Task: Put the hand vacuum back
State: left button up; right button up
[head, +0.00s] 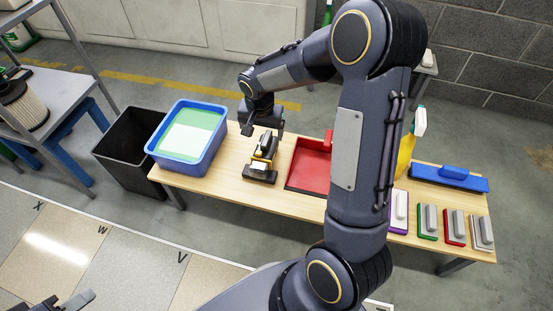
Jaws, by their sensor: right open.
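The hand vacuum (264,151), yellow and black with a pale part, is at the middle of the wooden table. It is on or against a dark base (260,176); I cannot tell how it is seated. My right gripper (268,128) is open, pointing down just above the far end of the vacuum. Whether its fingers touch the vacuum is too small to tell. My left gripper (78,301) shows only in part at the bottom left corner, away from the table, and its opening is unclear.
On the table (222,184), a blue tub (158,158) with green-white contents stands left and a red dustpan (304,170) right of the vacuum. A black bin (122,160) stands on the floor.

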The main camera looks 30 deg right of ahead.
jog(key=s+a+r+n+t+y, duration=0.2)
jog(key=s+r+n, duration=0.1)
jog(key=s+r, duration=0.75)
jog(key=s+a+r+n+t+y, duration=0.1)
jog(key=s+a+n, duration=0.1)
jog(key=s, duration=0.5)
jog(key=s+a+r+n+t+y, duration=0.1)
jog(key=s+a+n, duration=0.1)
jog(key=s+a, duration=0.3)
jog(key=shift+s+r+n+y, duration=0.2)
jog(key=shift+s+n+y, duration=0.15)
jog(key=shift+s, duration=0.7)
jog(key=shift+d+r, duration=0.1)
notch_tip(320, 180, up, 32)
jog(key=p, duration=3.2)
